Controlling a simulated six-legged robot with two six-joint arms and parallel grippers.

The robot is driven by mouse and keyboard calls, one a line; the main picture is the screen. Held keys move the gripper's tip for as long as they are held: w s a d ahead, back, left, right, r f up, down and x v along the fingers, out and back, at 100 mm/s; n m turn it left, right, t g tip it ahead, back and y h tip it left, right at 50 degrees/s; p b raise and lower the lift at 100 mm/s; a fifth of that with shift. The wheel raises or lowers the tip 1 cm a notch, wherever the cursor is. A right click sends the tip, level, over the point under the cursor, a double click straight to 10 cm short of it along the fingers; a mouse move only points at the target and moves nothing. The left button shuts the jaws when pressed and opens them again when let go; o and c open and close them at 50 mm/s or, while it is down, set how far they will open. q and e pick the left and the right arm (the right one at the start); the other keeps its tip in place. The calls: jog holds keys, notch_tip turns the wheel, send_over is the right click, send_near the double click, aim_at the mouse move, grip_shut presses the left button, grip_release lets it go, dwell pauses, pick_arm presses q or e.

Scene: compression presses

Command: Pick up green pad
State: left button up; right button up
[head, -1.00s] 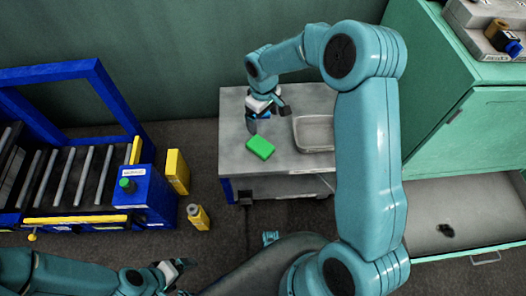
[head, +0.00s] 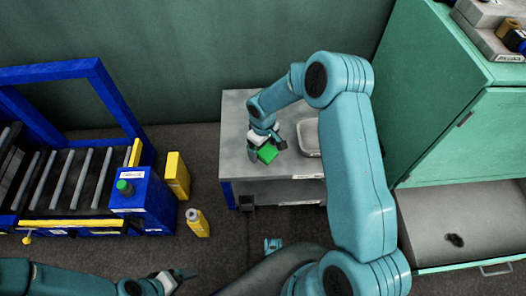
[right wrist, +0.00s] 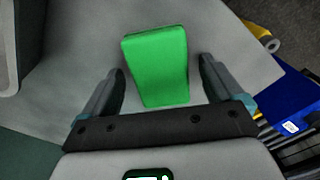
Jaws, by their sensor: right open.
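The green pad (head: 267,153) lies on the grey table (head: 240,172), partly covered by my right gripper in the head view. In the right wrist view the green pad (right wrist: 158,65) lies between the two fingers, with a gap on each side. My right gripper (head: 266,143) is open around or just above the pad; its open fingers also show in the right wrist view (right wrist: 161,88). My left gripper (head: 178,279) is at the bottom left of the head view, far from the pad; its finger state is not clear.
A grey tray (head: 304,136) stands right of the pad on the table. A blue roller conveyor (head: 60,228) with a green button (head: 124,187) is at the left. A yellow box (head: 177,175) and a yellow bottle (head: 197,223) stand between. A green cabinet (head: 440,130) with an open drawer (head: 465,225) is at the right.

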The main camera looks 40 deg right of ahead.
jog(key=shift+r, duration=0.1)
jog(key=c, duration=1.1)
notch_tip(320, 180, up, 20)
jog(key=p, duration=0.5)
